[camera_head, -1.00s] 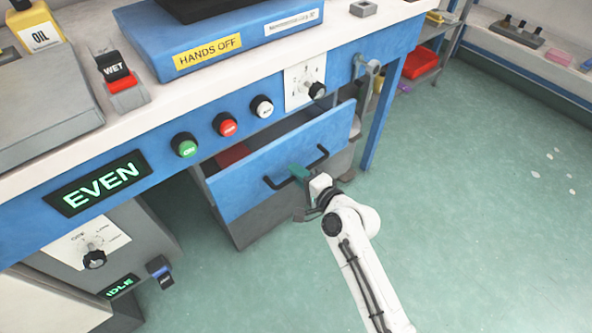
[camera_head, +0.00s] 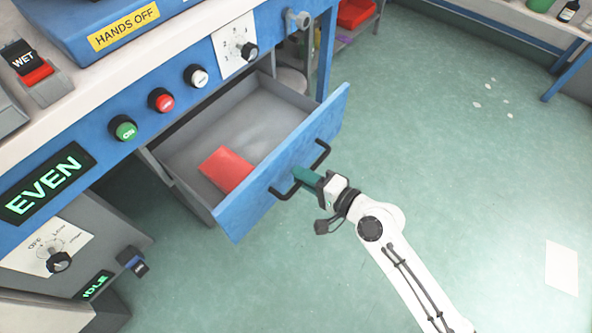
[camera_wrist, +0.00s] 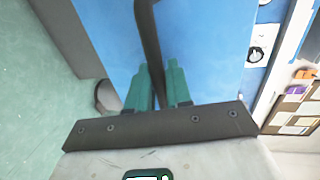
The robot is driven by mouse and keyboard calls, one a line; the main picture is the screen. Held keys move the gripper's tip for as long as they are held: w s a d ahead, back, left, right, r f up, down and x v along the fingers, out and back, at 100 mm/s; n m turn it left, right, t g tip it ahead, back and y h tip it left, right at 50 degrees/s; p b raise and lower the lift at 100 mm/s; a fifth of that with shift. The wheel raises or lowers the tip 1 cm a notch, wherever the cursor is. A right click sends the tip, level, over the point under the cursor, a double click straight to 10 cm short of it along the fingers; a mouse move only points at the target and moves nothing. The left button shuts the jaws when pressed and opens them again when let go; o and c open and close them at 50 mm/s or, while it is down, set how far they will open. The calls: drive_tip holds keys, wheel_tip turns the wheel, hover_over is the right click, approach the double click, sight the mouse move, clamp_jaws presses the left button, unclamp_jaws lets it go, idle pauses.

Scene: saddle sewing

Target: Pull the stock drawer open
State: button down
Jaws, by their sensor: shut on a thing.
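The stock drawer (camera_head: 290,165) has a blue front and grey inside, and it stands well out from under the bench. A red flat piece (camera_head: 226,169) lies in it near the front. The black bar handle (camera_head: 301,170) is on the drawer front. My gripper (camera_head: 300,174) is at the middle of this handle, with its green fingers on it. In the wrist view, the two green fingers (camera_wrist: 158,88) are on either side of the dark handle bar (camera_wrist: 148,45), against the blue front.
Green, red and white buttons (camera_head: 161,100) and a dial (camera_head: 250,50) are on the blue bench edge above the drawer. A grey unit with a knob (camera_head: 60,262) stands at the lower left.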

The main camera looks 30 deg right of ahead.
drive_tip(key=shift+s, duration=0.1)
drive_tip(key=c, duration=1.2)
unclamp_jaws()
drive_tip(key=shift+c, duration=0.2)
drive_tip(key=v, duration=1)
drive_tip(key=shift+s, duration=0.35)
drive_tip(key=shift+d, duration=0.1)
